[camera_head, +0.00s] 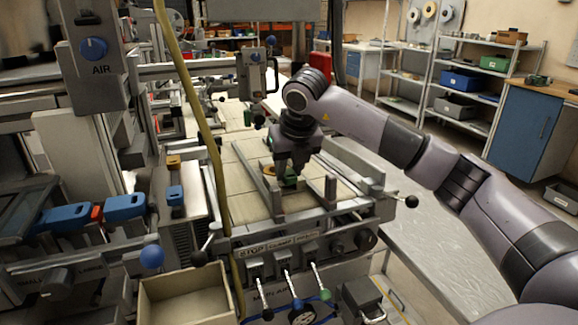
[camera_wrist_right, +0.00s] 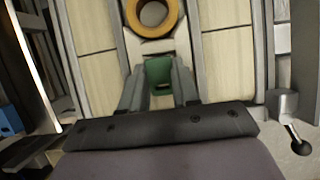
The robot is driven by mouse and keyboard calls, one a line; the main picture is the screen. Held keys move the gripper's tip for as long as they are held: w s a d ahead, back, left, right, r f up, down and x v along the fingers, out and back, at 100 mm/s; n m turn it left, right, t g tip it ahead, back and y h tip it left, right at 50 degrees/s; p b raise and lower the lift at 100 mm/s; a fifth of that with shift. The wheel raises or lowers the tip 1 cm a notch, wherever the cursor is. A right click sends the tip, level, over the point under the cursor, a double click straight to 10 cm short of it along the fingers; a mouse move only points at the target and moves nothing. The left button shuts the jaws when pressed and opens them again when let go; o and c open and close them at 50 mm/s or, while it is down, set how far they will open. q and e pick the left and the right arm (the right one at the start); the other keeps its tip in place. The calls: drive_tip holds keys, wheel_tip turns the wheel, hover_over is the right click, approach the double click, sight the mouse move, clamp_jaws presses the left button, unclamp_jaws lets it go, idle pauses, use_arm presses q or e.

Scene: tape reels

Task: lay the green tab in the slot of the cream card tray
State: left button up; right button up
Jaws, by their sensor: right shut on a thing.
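The green tab (camera_wrist_right: 158,72) is between the two fingers of my right gripper (camera_head: 290,174) in the right wrist view. The gripper is shut on it, and a dark opening shows in the tab's lower part. In the head view the green tab (camera_head: 291,181) shows just under the fingertips, over the cream-panelled bed between grey rails. I cannot tell whether it touches the surface below. A cream open-topped box (camera_head: 146,308) stands at the lower front in the head view. No card slot can be made out in either view. My left gripper is not in view.
An orange ring (camera_wrist_right: 133,22) lies just beyond the tab in the right wrist view. Grey rails (camera_head: 329,190) stand on both sides of the gripper. Levers and knobs line the machine's front. A yellow hose (camera_head: 196,100) hangs at the left.

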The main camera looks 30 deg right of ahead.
drive_tip(key=shift+f+b, duration=0.4)
drive_tip(key=shift+f, duration=0.2)
drive_tip(key=o, duration=1)
drive_tip(key=shift+r+p, duration=0.3)
drive_tip(key=v, duration=1.2)
drive_tip(key=shift+r, duration=0.3)
